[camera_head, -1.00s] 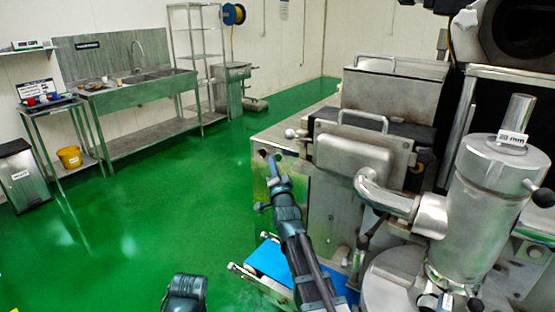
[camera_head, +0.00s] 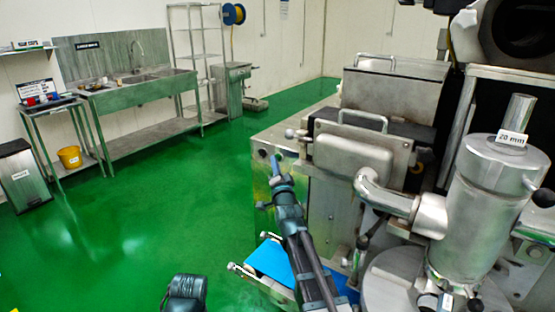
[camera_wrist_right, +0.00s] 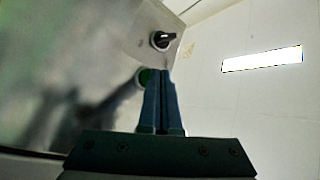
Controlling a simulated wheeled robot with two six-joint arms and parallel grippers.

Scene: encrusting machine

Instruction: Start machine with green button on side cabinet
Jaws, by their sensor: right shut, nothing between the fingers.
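The side cabinet (camera_head: 262,180) is a shiny metal box on the left side of the machine. My right gripper (camera_head: 275,158) is shut and empty, with its fingertips at the upper part of the cabinet's panel. In the right wrist view, the green button (camera_wrist_right: 142,77) sits on the metal panel, just left of the shut fingertips (camera_wrist_right: 162,73) and partly hidden by them. I cannot tell whether they touch it. A black knob (camera_wrist_right: 162,40) is above the button.
The machine's metal cylinder (camera_head: 490,200) and bent pipe (camera_head: 385,200) stand to the right of my right arm. A blue conveyor belt (camera_head: 270,260) lies low beside the arm. Green floor (camera_head: 130,240) is clear on the left, with a sink bench (camera_head: 140,95) behind.

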